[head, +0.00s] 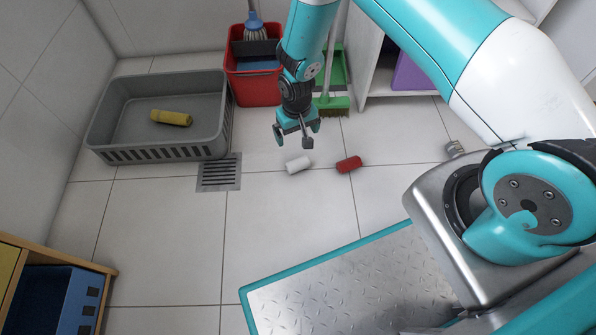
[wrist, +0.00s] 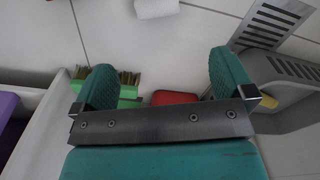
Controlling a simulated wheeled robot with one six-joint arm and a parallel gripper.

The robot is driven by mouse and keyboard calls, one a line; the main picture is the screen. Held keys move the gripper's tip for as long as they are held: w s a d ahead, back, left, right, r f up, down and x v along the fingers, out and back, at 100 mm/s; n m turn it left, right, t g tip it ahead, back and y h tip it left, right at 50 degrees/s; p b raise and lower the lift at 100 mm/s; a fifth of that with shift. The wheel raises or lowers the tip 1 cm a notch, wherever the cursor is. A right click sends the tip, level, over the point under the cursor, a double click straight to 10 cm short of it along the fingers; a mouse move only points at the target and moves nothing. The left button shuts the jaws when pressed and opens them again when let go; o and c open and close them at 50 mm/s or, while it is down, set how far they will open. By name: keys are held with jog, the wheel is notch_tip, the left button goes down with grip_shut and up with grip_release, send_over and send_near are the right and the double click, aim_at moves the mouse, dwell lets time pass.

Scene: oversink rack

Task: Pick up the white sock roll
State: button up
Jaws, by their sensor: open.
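The white sock roll (head: 298,164) lies on the tiled floor in the head view, just left of a red roll (head: 348,164). It also shows in the wrist view (wrist: 157,8), cut off by the top edge. My gripper (head: 297,132) hangs in the air above the floor, just above the white roll in the picture. It is open and empty, its two teal fingers apart in the wrist view (wrist: 164,80).
A grey basket (head: 215,125) holding a yellow roll (head: 171,118) stands at left, near a floor drain (head: 219,173). A red bucket (head: 240,92) and a green dustpan with broom (head: 332,104) stand behind. A small metallic item (head: 454,149) lies at right.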

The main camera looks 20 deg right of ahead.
jog(key=b, duration=0.7)
send_near(298, 162)
jog(key=f, duration=0.5)
jog(key=shift+s+a+f, duration=0.15)
jog(key=shift+a+f, duration=0.05)
jog(key=shift+f, duration=0.05)
jog(key=f+b, duration=0.4)
jog(key=f, duration=0.1)
jog(key=shift+w+d+f+b, duration=0.15)
jog(key=shift+w+d+b, duration=0.05)
jog(key=shift+b, duration=0.2)
jog(key=c, duration=0.8)
